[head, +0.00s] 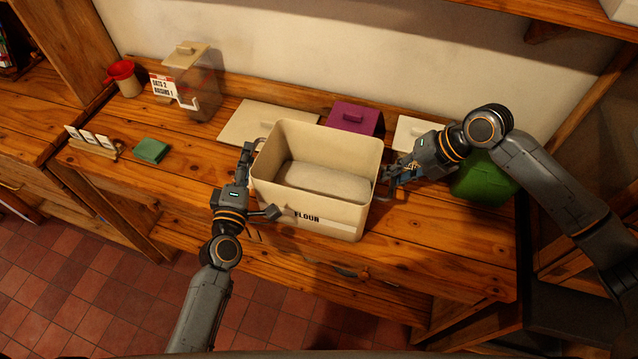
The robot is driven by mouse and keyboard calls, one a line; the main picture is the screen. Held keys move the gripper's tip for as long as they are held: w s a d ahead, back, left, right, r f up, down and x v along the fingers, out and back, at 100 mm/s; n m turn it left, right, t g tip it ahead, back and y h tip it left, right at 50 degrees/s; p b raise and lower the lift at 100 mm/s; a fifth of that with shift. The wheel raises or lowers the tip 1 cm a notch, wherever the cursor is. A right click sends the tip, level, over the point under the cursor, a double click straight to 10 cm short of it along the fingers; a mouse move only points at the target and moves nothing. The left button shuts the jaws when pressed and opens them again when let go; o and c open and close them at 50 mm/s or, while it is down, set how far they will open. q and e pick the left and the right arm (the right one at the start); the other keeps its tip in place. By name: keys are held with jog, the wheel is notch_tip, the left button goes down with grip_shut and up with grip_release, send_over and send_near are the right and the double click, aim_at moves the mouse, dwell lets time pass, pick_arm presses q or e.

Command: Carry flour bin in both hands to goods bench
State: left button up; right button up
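The flour bin (318,217) is a cream, open-topped box with a FLOUR label on its front. It appears to stand upright on the wooden bench near the front edge, with a pale filling inside. My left gripper (260,181) is at the bin's left side, its fingers spread wide, one by the left handle and one at the front corner. My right gripper (386,184) is at the bin's right side by the right handle, its fingers apart. Whether either touches a handle is hard to see. I cannot tell which surface is the goods bench.
A green object (484,180) sits right. A clear bin (190,85), red-topped cup (124,78), green block (151,151) and card holder (92,143) stand left.

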pick_arm(q)
jog(key=shift+w, duration=0.4)
pick_arm(e)
jog(key=shift+a+f, duration=0.25)
jog(key=shift+f, duration=0.1)
pick_arm(q)
jog(key=shift+c, duration=1.4)
pick_arm(e)
jog(key=c, duration=0.3)
pick_arm(q)
grip_shut()
pick_arm(e)
grip_shut()
